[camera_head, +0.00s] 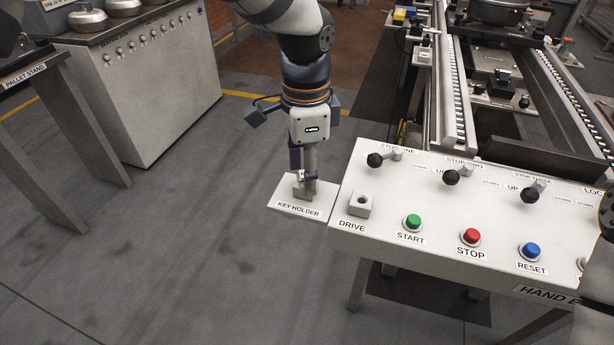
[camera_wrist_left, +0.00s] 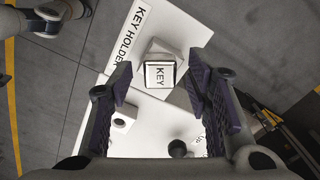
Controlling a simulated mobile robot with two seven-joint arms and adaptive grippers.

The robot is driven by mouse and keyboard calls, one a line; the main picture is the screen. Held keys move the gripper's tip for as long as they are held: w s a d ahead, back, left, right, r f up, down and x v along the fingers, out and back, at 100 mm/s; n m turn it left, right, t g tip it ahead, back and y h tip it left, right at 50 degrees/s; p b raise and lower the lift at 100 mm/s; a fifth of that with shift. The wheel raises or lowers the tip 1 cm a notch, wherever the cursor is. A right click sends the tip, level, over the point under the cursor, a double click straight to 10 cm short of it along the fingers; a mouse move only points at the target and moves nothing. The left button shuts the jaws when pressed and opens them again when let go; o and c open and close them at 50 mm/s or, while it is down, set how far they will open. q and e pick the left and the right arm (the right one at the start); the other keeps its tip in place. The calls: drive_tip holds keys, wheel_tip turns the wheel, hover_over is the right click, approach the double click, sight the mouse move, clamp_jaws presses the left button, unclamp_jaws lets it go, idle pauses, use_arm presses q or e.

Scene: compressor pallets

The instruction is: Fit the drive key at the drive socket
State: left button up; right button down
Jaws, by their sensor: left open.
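The drive key (camera_wrist_left: 160,75), a small pale block with a dark-edged top marked KEY, stands at the white key holder plate (camera_head: 287,207). In the head view it is mostly hidden by my left gripper (camera_head: 306,188), which points down over the holder. In the left wrist view my left gripper (camera_wrist_left: 160,78) is open, with its two dark fingers apart on either side of the key. I cannot tell whether a finger touches it. The drive socket (camera_head: 360,204) is a pale block with a round hole above the DRIVE label. My right gripper is not in view.
The white panel (camera_head: 380,240) carries green (camera_head: 413,222), red (camera_head: 471,236) and blue (camera_head: 531,251) buttons. Several black-knobbed levers, including one near the socket (camera_head: 375,160), stand behind them. Conveyor rails (camera_head: 455,90) rise beyond. Open floor lies left of the holder.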

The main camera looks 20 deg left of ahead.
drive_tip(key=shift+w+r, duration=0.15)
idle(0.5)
